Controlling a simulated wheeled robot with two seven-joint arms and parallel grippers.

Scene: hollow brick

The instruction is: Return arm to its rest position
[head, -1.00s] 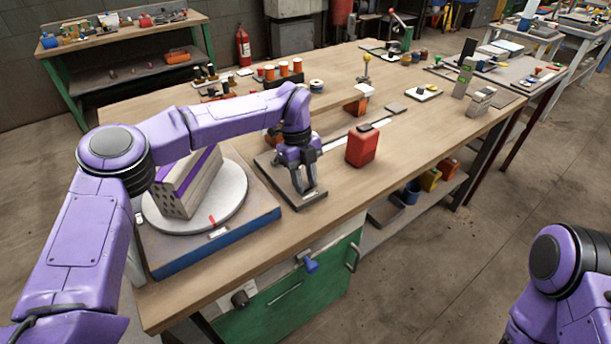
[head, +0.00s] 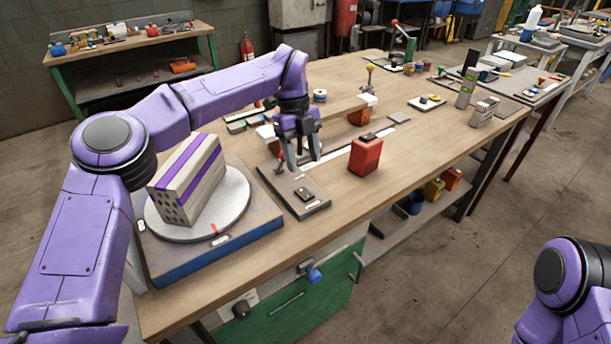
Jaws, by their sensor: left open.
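My left arm reaches in from the left over the workbench (head: 300,240). My left gripper (head: 303,165) points down above the far part of a dark flat plate (head: 318,207), with its fingers apart and nothing between them. The hollow brick (head: 190,180), grey with purple bands and holes in its end, rests on a round grey turntable (head: 237,198) on a blue-edged base, left of the gripper and apart from it. My right arm shows only in part at the lower right; its gripper is out of view.
A red container (head: 366,157) stands close to the right of my left gripper. An orange block (head: 360,113) and a small stand with a yellow knob (head: 370,78) are behind it. The bench's front right top is mostly clear. Another bench (head: 140,48) stands at the back left.

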